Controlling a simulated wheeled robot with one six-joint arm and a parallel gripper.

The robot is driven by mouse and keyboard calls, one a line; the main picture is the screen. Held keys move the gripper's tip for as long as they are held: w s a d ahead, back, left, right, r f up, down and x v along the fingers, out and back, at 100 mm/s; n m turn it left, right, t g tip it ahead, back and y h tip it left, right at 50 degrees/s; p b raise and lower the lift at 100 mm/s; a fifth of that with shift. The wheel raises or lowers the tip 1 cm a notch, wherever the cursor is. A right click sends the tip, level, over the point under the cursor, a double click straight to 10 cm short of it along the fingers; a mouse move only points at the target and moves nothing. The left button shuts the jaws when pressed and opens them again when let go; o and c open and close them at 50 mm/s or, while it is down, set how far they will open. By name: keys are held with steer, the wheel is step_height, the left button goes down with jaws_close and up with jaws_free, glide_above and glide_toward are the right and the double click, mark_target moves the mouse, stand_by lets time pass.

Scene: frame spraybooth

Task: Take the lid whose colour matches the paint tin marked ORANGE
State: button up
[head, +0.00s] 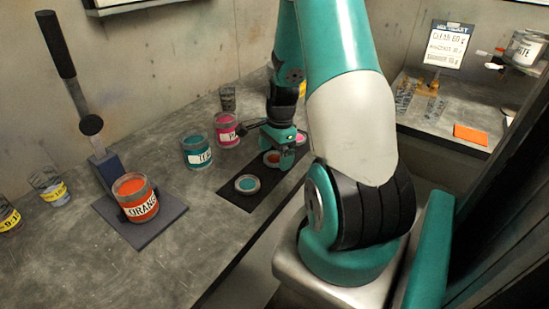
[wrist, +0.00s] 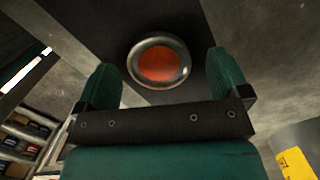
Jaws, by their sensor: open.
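The paint tin marked ORANGE (head: 135,210) stands on a dark base plate on the bench, at the left in the head view. The orange lid (head: 272,159) lies on a dark mat (head: 233,197), partly hidden by my gripper (head: 281,148). In the wrist view the orange lid (wrist: 158,64), with its metal rim, appears between the two spread fingers of my gripper (wrist: 163,70). The fingers are open and hold nothing; I cannot tell the height left above the lid. A teal lid (head: 247,183) lies nearer on the mat, and a pink lid (head: 300,138) lies beyond.
A teal tin (head: 197,152) and a pink tin (head: 227,131) stand left of the mat. A tall black-handled lever (head: 65,70) rises behind the ORANGE tin. The front of the bench is clear.

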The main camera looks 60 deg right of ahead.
steer(key=shift+f, duration=0.2)
steer(key=c, duration=1)
steer(key=shift+r, duration=0.2)
